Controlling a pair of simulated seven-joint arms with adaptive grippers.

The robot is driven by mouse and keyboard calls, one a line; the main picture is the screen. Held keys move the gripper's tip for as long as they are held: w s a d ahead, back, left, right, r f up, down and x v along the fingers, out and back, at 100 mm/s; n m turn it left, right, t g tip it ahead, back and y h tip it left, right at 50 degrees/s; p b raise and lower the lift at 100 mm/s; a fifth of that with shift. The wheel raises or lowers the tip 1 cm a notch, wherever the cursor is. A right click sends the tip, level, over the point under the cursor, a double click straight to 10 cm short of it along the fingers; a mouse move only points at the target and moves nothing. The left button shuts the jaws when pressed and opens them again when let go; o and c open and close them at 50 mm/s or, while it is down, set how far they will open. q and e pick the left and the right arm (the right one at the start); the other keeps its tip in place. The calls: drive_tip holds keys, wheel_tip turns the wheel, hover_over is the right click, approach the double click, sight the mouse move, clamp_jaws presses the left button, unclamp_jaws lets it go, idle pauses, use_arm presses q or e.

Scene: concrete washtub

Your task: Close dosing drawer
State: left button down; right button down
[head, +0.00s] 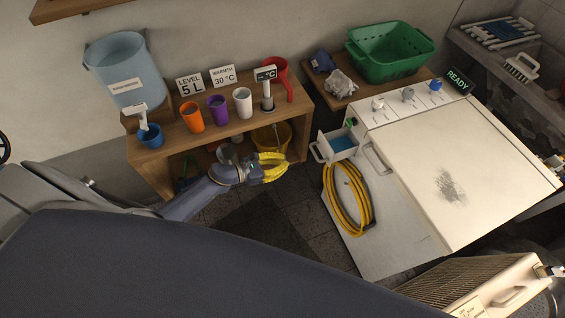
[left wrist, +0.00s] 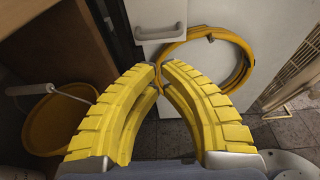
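The dosing drawer (head: 341,144) stands pulled out from the left front of the white washing machine (head: 470,165), with blue inside it. Its light handle (head: 317,153) faces left. The drawer front (left wrist: 155,14) and its handle (left wrist: 160,33) also show at the top of the left wrist view. My left gripper (head: 288,165), with yellow ribbed fingers, is left of and below the drawer, apart from its handle. In the left wrist view its fingertips (left wrist: 158,70) come together below the handle with nothing between them. My right gripper is not in view.
A yellow hose coil (head: 348,198) hangs below the drawer. A wooden shelf (head: 215,130) with cups, signs and a yellow bucket (head: 271,137) stands to the left. A green basket (head: 390,52) is behind. The floor between shelf and machine is clear.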

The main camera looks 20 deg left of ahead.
use_arm(q)
drive_tip(key=x, duration=1)
drive_tip(key=shift+w+d, duration=0.25)
